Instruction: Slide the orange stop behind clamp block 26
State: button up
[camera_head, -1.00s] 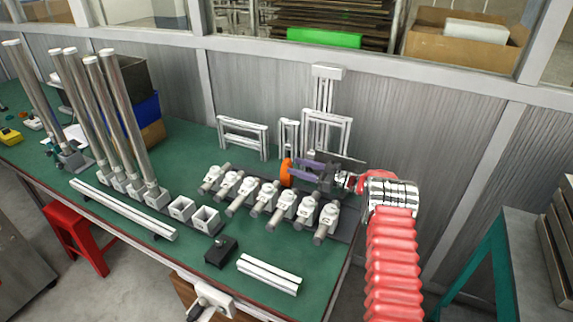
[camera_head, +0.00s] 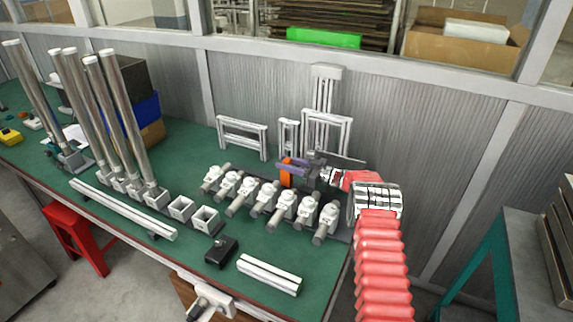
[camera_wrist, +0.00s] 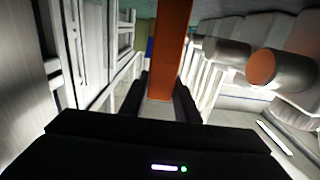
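The orange stop (camera_head: 286,180) stands upright behind the row of clamp blocks, near its middle. It also fills the upper middle of the wrist view (camera_wrist: 172,45). My gripper (camera_head: 290,163) reaches in from the right with its purple-looking fingers around the stop. In the wrist view my gripper's dark fingers (camera_wrist: 160,88) lie on either side of it; whether they press on it I cannot tell. Several white clamp blocks (camera_head: 268,194) with grey cylinders stand in a slanting row in front. No number is readable, so I cannot tell which block is 26.
White frames (camera_head: 326,131) stand close behind the stop against the grey wall. Tall metal tubes (camera_head: 123,120) rise at the left. A black block (camera_head: 221,251) and a white rail (camera_head: 269,274) lie at the front of the green table (camera_head: 185,270).

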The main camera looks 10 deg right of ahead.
grip_shut()
jog(key=x, duration=0.9)
jog(key=shift+w+a, duration=0.2)
dwell(0.3)
jog(key=shift+o, duration=2.3)
grip_release()
jog(key=shift+a, duration=0.1)
jog(key=v, duration=1.3)
jog(key=shift+s+d, duration=0.2)
jog(key=shift+d, duration=0.15)
jog(key=shift+f, duration=0.1)
